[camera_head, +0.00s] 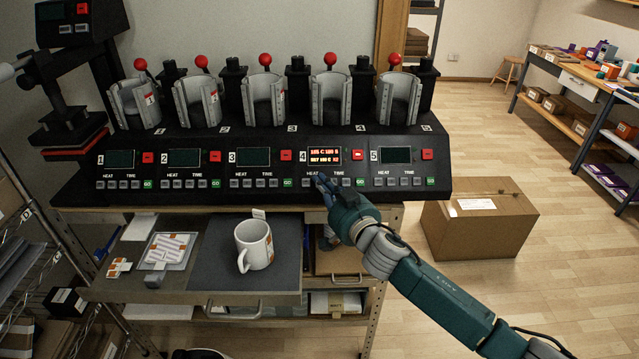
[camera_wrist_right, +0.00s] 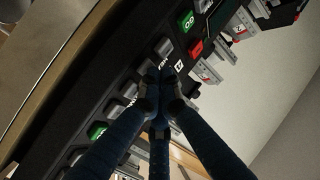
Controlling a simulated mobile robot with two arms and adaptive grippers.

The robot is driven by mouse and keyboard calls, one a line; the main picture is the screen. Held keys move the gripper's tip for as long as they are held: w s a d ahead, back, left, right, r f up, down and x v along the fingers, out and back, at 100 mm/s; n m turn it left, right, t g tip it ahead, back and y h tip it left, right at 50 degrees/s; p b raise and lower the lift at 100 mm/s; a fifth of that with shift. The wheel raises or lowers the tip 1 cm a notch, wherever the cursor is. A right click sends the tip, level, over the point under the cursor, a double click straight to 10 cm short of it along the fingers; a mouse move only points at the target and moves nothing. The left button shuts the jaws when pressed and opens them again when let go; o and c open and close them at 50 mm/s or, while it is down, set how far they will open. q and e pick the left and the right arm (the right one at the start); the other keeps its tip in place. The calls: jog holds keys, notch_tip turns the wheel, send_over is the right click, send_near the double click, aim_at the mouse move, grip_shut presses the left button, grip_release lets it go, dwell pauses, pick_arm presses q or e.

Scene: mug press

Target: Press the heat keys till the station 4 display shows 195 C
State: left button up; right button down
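The station 4 display (camera_head: 324,156) is lit with orange text in two lines; its first figure looks like 185 C, but the digits are too small to be sure. Below it is a row of grey heat and time keys (camera_head: 307,183) and a green GO key (camera_head: 360,182). My right gripper (camera_head: 321,178) has its fingers together at the heat keys of station 4, hiding part of them. In the wrist view my right gripper (camera_wrist_right: 161,73) has its fingertips meeting by the HEAT label, beside a grey key (camera_wrist_right: 163,47); contact cannot be told. My left gripper is out of view.
The black press console (camera_head: 110,196) has several stations with dark displays and red-knobbed mug clamps (camera_head: 264,100). A white mug (camera_head: 254,244) stands on the dark mat (camera_head: 215,270) below. A cardboard box (camera_head: 480,220) is on the floor at right.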

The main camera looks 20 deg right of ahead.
jog(key=shift+r, duration=0.1)
dwell(0.3)
jog(key=shift+s+a+r+p, duration=0.15)
jog(key=shift+s+r+p, duration=0.3)
jog(key=shift+s+p, duration=0.15)
jog(key=s+r+p, duration=0.1)
jog(key=s+a+r+p, duration=0.1)
jog(key=s+r+p, duration=0.1)
jog(key=shift+s+r+p, duration=0.2)
jog(key=shift+p, duration=0.1)
dwell(2.0)
